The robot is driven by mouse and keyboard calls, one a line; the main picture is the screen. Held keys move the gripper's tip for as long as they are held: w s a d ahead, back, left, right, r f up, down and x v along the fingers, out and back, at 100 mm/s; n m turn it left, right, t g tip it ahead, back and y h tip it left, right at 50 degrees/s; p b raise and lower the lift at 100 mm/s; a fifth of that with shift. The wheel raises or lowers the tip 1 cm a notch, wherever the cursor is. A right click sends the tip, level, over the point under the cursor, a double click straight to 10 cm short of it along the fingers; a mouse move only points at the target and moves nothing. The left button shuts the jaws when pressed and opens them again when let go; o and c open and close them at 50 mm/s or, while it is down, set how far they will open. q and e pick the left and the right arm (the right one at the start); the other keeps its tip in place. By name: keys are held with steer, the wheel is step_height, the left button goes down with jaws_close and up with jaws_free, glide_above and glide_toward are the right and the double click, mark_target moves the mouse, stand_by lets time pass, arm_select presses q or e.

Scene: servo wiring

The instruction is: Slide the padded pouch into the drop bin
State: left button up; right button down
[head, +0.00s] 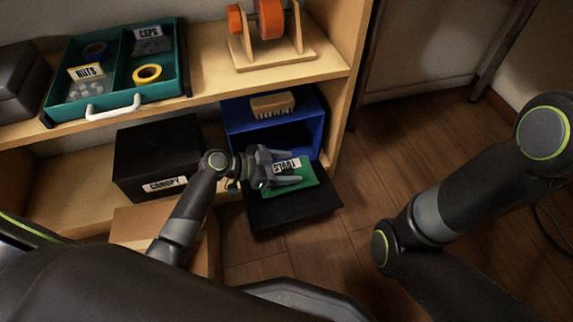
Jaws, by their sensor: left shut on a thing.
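The green pouch (291,186) has a white label with dark lettering, partly covered by my fingers. My left gripper (285,168) is shut on the pouch, with its fingers across the pouch's upper side. The drop bin (236,117) is a blue box on the lower shelf with its front open. A black flap (290,215) lies lowered in front of its opening. The pouch is over this flap, in front of the opening; whether it touches the flap I cannot tell. My right arm shows at the right, but its gripper is out of view.
A brush (272,105) lies on top of the bin. A black box labelled CANOPY (150,150) stands to its left. Above are a teal tray (120,107) and a wooden spool stand (280,55). A cardboard box (130,228) is below. Floor (400,150) is open at right.

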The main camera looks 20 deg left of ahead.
arm_select(q)
steer(key=shift+f, duration=0.2)
steer(key=o, duration=1.1)
steer(key=shift+o, duration=0.2)
